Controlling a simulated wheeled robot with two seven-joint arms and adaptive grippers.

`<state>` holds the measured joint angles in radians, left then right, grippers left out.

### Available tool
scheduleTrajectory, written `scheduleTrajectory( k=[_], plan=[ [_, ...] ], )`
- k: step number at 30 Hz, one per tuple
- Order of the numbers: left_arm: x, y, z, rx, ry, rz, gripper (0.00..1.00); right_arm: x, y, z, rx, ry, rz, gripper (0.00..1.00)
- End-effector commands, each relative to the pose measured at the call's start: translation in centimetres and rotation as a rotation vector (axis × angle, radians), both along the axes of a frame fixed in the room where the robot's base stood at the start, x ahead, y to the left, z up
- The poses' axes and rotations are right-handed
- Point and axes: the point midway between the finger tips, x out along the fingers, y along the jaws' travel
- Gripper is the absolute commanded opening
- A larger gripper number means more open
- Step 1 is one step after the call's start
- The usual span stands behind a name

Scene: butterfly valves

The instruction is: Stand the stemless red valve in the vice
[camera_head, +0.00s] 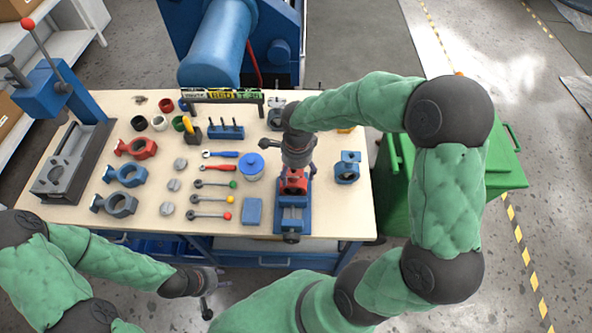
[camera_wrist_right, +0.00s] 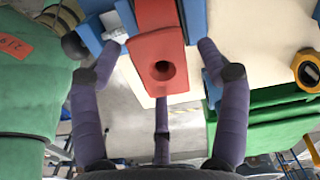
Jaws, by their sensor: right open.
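A red valve (camera_head: 293,182) is at the blue vice (camera_head: 291,213) on the right half of the table.
Another red valve body (camera_head: 137,148) lies at the left with blue (camera_head: 126,174) and grey (camera_head: 115,205) ones. Handles, a blue-lidded jar (camera_head: 252,166) and a blue block (camera_head: 252,211) lie left of the vice.

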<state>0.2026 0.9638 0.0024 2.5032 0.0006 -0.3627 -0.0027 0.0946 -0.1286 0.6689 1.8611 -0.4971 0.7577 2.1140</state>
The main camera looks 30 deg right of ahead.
Motion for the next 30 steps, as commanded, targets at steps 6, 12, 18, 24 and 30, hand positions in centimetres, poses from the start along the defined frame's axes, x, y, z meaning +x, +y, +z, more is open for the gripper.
scheduleTrajectory(
  k=[6,12,18,24,30],
  plan=[
    [0.0,0.0,0.0,0.0,0.0,0.0,0.4,0.2,-0.1,3.3,0.0,-0.008,0.0,0.76],
    [0.0,0.0,0.0,0.0,0.0,0.0,0.4,0.1,-0.1,7.4,0.001,-0.009,0.0,0.76],
    [0.0,0.0,0.0,0.0,0.0,0.0,0.4,0.0,-0.2,10.4,0.0,-0.007,-0.001,0.76],
    [0.0,0.0,0.0,0.0,0.0,0.0,0.4,0.0,-0.2,11.6,0.001,-0.005,0.0,0.76],
    [0.0,0.0,0.0,0.0,0.0,0.0,0.4,0.0,-0.2,11.8,0.0,-0.004,0.0,0.76]
  ],
)
